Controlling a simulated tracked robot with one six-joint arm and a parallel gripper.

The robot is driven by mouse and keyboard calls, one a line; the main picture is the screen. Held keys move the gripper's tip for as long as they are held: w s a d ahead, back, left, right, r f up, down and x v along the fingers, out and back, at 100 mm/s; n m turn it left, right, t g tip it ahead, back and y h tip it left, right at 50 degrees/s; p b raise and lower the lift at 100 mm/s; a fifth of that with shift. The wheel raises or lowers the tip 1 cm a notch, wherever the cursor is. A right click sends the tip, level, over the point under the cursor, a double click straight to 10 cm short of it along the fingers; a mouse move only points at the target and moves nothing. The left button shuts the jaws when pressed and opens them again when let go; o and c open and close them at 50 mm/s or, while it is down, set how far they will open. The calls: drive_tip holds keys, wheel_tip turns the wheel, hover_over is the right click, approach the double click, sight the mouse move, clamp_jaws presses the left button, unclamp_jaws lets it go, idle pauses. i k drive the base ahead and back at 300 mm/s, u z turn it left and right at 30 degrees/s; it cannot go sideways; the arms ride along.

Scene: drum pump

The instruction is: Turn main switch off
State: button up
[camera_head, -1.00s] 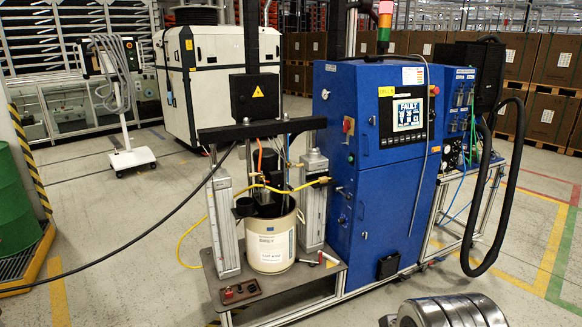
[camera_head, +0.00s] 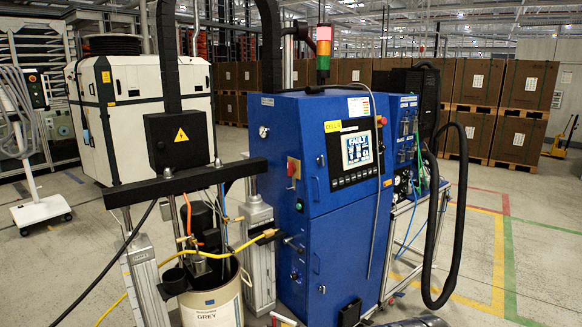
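A red rotary switch (camera_head: 292,168) sits on a small plate on the left side face of the blue cabinet (camera_head: 280,222), near its upper part. I take it for the main switch. Its handle position is too small to read for certain. My gripper is not in view, and nothing touches the switch.
The drum pump press with a grey-white drum (camera_head: 212,306) stands left of the cabinet, with a yellow hose (camera_head: 213,256) across its front. A black hose (camera_head: 455,235) loops out at the right. A control screen (camera_head: 357,149) is on the cabinet front.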

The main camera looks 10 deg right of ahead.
sight(291, 167)
drive_tip(key=z, duration=0.05)
drive_tip(key=i, duration=0.4)
drive_tip(key=z, duration=0.05)
drive_tip(key=k, duration=0.6)
drive_tip(key=u, duration=0.1)
drive_tip(key=i, duration=0.9)
drive_tip(key=u, duration=0.6)
drive_tip(key=i, duration=0.4)
drive_tip(key=u, duration=0.25)
